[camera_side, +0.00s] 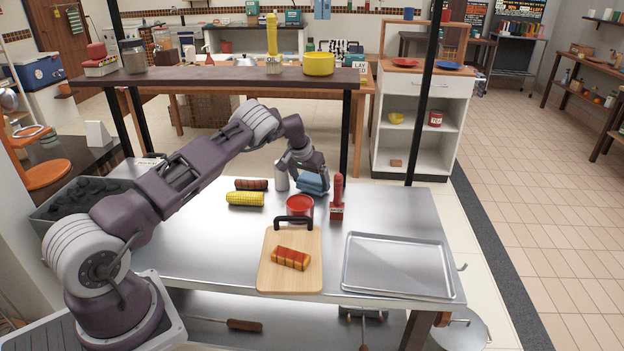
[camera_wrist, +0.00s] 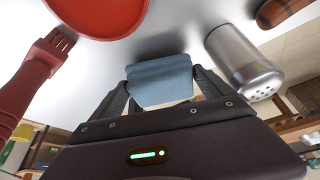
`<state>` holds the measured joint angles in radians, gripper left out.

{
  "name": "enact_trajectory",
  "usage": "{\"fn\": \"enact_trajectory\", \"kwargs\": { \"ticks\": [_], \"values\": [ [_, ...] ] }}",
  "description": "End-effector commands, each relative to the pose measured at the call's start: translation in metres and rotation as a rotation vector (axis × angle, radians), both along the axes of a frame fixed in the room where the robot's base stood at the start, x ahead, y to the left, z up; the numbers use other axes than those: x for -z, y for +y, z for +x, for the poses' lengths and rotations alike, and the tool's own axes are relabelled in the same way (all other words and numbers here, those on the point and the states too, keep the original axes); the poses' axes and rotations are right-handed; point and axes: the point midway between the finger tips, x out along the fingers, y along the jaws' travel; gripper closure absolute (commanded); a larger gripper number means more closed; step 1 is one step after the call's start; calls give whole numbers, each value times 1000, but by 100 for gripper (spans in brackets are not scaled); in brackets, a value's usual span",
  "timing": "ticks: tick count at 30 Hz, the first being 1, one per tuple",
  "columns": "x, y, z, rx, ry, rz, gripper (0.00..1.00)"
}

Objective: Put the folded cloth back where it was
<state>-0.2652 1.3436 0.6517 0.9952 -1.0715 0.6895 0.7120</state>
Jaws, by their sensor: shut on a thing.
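The folded cloth (camera_side: 312,184) is blue and sits at the far edge of the steel table in the side view. It also shows in the wrist view (camera_wrist: 160,80), between the two fingers. My gripper (camera_side: 312,172) is above the cloth and shut on it; the fingers also show in the wrist view (camera_wrist: 162,92). A dark shadow lies on the steel beyond the cloth in the wrist view. I cannot tell whether the cloth touches the table.
A metal shaker (camera_side: 281,178) stands close left of the cloth. Corn (camera_side: 245,199) and a sausage (camera_side: 251,185) lie left. A cutting board (camera_side: 278,277) and an empty tray (camera_side: 398,266) are nearer.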

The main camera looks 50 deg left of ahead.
Motion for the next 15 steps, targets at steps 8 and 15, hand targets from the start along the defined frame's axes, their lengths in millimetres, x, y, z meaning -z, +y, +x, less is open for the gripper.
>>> {"fn": "enact_trajectory", "kwargs": {
  "ticks": [8,15],
  "values": [
    [8,-1,0,4,-1,1,42],
    [11,-1,0,4,0,0,0]
  ]
}}
